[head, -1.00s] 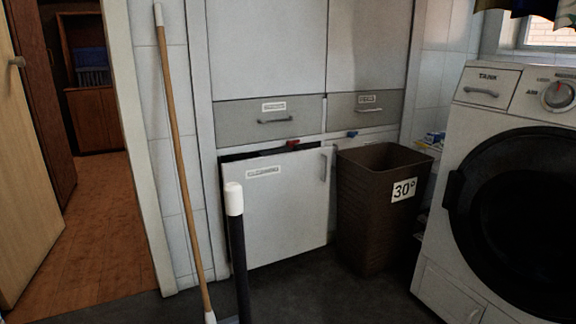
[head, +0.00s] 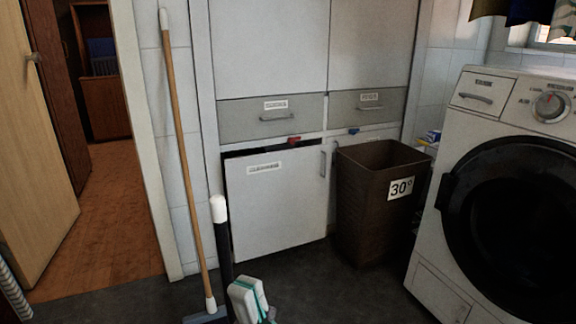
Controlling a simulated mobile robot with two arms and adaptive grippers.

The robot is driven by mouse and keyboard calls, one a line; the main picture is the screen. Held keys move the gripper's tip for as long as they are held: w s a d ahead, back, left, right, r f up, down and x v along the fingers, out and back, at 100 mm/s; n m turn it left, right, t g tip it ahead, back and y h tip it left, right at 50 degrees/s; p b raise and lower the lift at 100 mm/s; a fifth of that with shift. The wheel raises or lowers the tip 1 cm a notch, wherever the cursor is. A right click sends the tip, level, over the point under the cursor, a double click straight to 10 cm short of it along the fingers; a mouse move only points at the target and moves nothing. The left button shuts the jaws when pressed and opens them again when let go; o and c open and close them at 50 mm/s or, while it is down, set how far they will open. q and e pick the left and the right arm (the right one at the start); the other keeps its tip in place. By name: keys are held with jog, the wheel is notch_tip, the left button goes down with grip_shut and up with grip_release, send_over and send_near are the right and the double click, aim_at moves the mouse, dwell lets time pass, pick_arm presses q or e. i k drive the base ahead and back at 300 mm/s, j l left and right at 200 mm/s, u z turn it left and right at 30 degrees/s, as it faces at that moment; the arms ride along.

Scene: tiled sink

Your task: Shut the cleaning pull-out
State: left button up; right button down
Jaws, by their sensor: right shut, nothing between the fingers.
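The cleaning pull-out (head: 275,210) is a white front with a small label and an upright handle (head: 322,164) at its right edge. It stands out from the cabinet, with a dark gap above its top edge. My left gripper is not in view.
A black pole with a white end (head: 219,209) overlaps the front's left edge. A wooden broom (head: 183,150) leans left of it. A brown bin (head: 366,215) stands close at the right, then a white washer (head: 448,235).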

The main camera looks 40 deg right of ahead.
aim_at(278, 200)
jog(key=k+l+u, duration=0.15)
jog(key=l, duration=0.25)
jog(key=k+l+u, duration=0.15)
jog(key=l, duration=0.2)
jog(key=k+l+u, duration=0.1)
jog(key=l, duration=0.25)
jog(key=i+l+u, duration=0.15)
jog(key=l, duration=0.2)
jog(key=i+l+u, duration=0.1)
jog(key=l, duration=0.25)
jog(key=i+l+u, duration=0.15)
jog(key=l, duration=0.2)
